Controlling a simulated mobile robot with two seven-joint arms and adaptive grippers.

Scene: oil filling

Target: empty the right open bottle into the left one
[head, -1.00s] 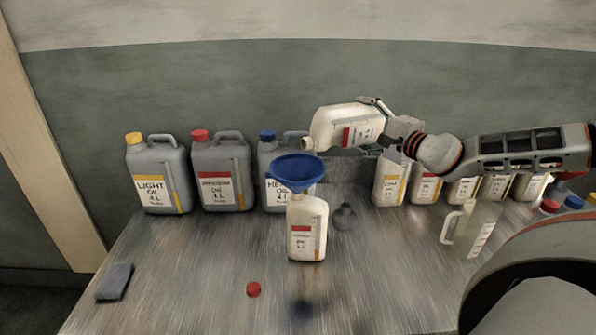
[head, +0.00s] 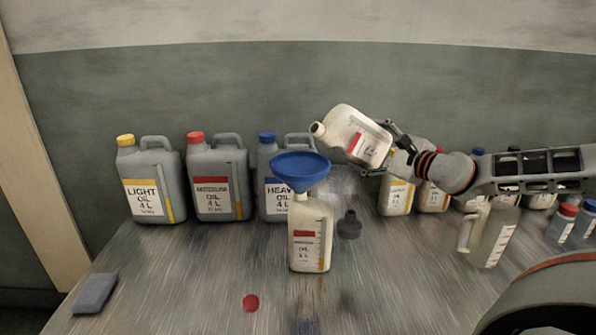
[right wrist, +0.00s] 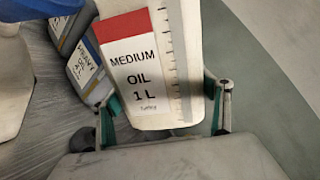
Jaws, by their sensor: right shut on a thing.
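A cream bottle (head: 357,137) with a red-marked label is held in the air by my right gripper (head: 392,150). It is tilted, with its open mouth at the upper left, to the right of and above the blue funnel (head: 300,167). In the right wrist view the held bottle (right wrist: 141,65) reads "MEDIUM OIL 1 L", and the gripper fingers (right wrist: 165,112) clasp both its sides. The left bottle (head: 310,232), also cream, stands upright on the table with the funnel in its mouth. The oil inside either bottle cannot be seen. My left gripper is not in view.
Grey cans of light (head: 150,180), medium (head: 217,180) and heavy oil (head: 268,190) stand at the back left. Several small bottles stand at the back right. A clear jug (head: 493,235), dark small vessel (head: 349,225), red cap (head: 250,302) and grey sponge (head: 94,293) rest on the table (head: 180,275).

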